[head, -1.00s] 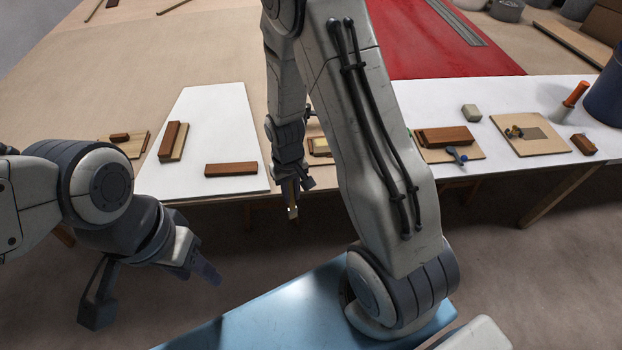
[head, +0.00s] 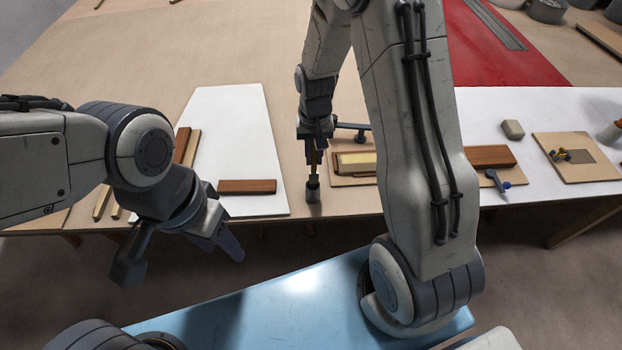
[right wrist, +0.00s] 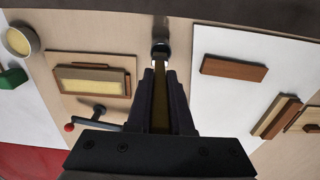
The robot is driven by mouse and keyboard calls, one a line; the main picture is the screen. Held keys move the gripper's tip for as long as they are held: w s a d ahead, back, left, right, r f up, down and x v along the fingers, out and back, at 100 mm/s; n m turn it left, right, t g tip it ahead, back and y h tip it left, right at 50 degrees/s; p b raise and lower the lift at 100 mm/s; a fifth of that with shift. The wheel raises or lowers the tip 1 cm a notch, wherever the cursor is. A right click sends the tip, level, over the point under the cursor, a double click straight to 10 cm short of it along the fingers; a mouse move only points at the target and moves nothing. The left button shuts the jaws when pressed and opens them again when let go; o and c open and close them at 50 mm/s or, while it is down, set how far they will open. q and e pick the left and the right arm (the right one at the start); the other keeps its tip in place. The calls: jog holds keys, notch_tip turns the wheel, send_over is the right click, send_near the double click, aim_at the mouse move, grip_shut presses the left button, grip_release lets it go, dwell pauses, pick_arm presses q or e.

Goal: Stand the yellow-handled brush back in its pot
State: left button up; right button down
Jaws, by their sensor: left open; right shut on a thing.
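My right gripper (head: 314,145) is shut on the yellow-handled brush (head: 314,164), which points straight down near the table's front edge. The brush's yellow-brown handle also shows between the fingers in the right wrist view (right wrist: 160,100). Directly under it is a small grey pot (head: 313,195), seen beyond the fingertips in the right wrist view (right wrist: 160,46). The brush's lower end meets the dark pot mouth; I cannot tell how far inside it is. My left gripper (head: 182,256) is open and empty, low in front of the table.
A wooden board with a yellow-topped block (head: 356,160) lies right of the pot, with a dark hammer-like tool (head: 350,128) behind. A brown block (head: 247,186) lies on the white panel to the left. A round tin (right wrist: 20,40) shows in the right wrist view.

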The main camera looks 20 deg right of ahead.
aim_at(313, 174)
notch_tip(313, 174, down, 4)
jog(key=shift+a+r, duration=0.15)
jog(key=shift+r, duration=0.05)
notch_tip(313, 174, down, 3)
jog(key=shift+f+p, duration=0.2)
jog(key=shift+p, duration=0.35)
jog(key=shift+f, duration=0.45)
jog(key=c, duration=0.8)
grip_release()
